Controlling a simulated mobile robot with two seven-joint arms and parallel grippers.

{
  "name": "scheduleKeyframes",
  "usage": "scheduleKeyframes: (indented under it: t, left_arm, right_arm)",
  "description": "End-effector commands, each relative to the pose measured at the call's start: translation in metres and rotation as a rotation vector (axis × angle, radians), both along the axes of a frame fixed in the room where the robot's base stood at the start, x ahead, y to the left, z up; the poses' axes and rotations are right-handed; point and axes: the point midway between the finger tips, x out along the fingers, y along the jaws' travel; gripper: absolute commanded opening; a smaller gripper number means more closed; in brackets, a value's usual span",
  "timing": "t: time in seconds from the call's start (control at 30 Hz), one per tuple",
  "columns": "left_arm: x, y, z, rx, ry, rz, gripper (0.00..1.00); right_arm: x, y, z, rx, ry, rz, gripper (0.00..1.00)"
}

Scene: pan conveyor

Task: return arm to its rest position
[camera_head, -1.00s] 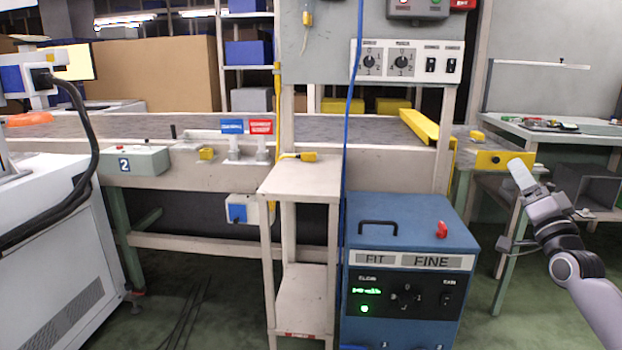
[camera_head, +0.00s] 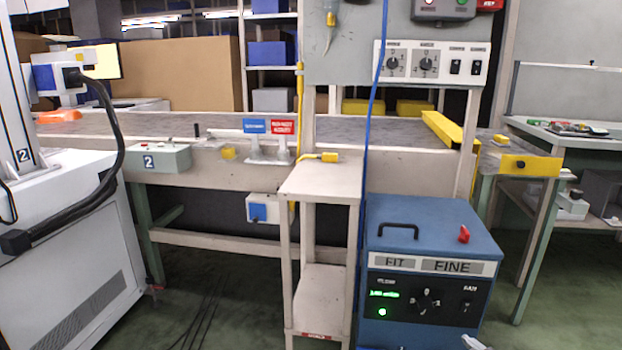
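My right arm is almost wholly out of the picture. A small pale piece at the bottom edge, right of centre, looks like the tip of my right gripper (camera_head: 474,342). It is just in front of the lower right part of the blue machine, low near the green floor. Too little of it shows to tell whether it is open or shut. My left arm and gripper are not in view.
A blue machine (camera_head: 430,240) with a black handle stands right of centre. A narrow beige stand (camera_head: 322,180) is beside it. The conveyor (camera_head: 350,128) runs behind. A white machine (camera_head: 80,240) with a black cable fills the left. Green floor is open at lower right.

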Motion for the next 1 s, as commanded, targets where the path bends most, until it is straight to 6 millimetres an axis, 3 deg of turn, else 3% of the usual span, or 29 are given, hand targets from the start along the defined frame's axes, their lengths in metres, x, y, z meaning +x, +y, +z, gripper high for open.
scheduleKeyframes:
  t: [0.03,0.2,0.3,0.5,0.6,1.0]
  left_arm:
    - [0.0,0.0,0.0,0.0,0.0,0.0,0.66]
    - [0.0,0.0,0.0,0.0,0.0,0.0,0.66]
    - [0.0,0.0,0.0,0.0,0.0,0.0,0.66]
    - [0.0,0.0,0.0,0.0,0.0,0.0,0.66]
    - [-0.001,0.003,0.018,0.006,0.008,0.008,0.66]
    - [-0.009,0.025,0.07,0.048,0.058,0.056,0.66]
  right_arm:
    - [-0.024,0.027,-0.014,0.047,0.027,0.032,0.66]
    - [-0.095,0.096,-0.031,0.196,0.09,0.099,0.66]
    - [-0.131,0.126,-0.03,0.28,0.119,0.116,0.66]
    - [-0.189,0.164,-0.014,0.431,0.162,0.115,0.66]
    - [-0.195,0.164,0.008,0.442,0.169,0.103,0.66]
    - [-0.202,0.141,0.059,0.403,0.21,0.042,0.66]
